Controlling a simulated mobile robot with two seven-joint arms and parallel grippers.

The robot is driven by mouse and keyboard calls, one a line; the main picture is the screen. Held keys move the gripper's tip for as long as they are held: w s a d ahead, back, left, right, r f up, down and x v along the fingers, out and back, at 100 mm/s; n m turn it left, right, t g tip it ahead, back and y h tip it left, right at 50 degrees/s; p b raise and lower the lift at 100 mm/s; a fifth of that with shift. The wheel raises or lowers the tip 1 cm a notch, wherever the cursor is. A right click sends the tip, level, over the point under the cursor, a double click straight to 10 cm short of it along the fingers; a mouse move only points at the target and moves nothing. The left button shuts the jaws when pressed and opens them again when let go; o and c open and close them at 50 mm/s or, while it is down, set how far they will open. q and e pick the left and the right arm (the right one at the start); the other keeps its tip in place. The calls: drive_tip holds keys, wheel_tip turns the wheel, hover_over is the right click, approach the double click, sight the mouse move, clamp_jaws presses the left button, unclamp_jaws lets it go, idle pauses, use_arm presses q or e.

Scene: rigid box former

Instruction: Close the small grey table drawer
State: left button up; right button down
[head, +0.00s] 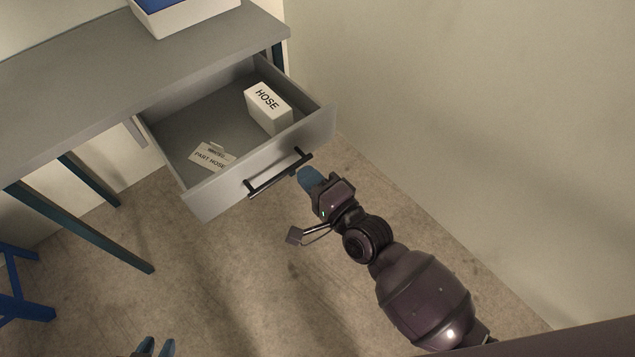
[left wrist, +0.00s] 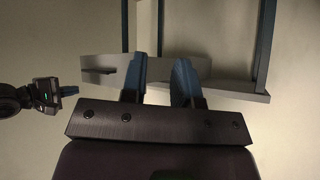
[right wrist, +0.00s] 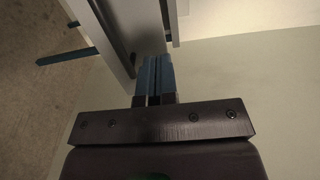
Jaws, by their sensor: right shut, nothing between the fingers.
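The grey table drawer (head: 262,169) is pulled out from under the grey table (head: 120,65). Its front carries a dark bar handle (head: 280,173). My right gripper (head: 307,175) is shut and empty, just beside the handle's right end, in front of the drawer face. In the right wrist view its closed fingers (right wrist: 155,62) point at the drawer front (right wrist: 98,25); I cannot tell whether they touch it. My left gripper (head: 157,346) is low at the bottom edge, away from the drawer. The left wrist view shows its fingers (left wrist: 160,70) apart with nothing between them.
Inside the drawer are a white box marked HOSE (head: 268,106) and a flat label (head: 211,156). A white-and-blue bin (head: 185,15) stands on the tabletop. A blue stool frame (head: 22,300) is at the lower left. A plain wall (head: 480,120) rises at the right.

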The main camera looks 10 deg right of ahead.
sight(275, 144)
drive_tip(key=b+x, duration=0.1)
drive_tip(key=x, duration=0.7)
drive_tip(key=shift+a+f, duration=0.15)
use_arm(q)
drive_tip(key=shift+w+d+r+m, duration=0.1)
drive_tip(key=shift+w+d+m, duration=0.2)
drive_tip(key=shift+w, duration=0.25)
use_arm(e)
drive_tip(key=shift+w+a, duration=0.15)
drive_tip(key=shift+w, duration=0.15)
use_arm(q)
drive_tip(key=shift+b, duration=0.3)
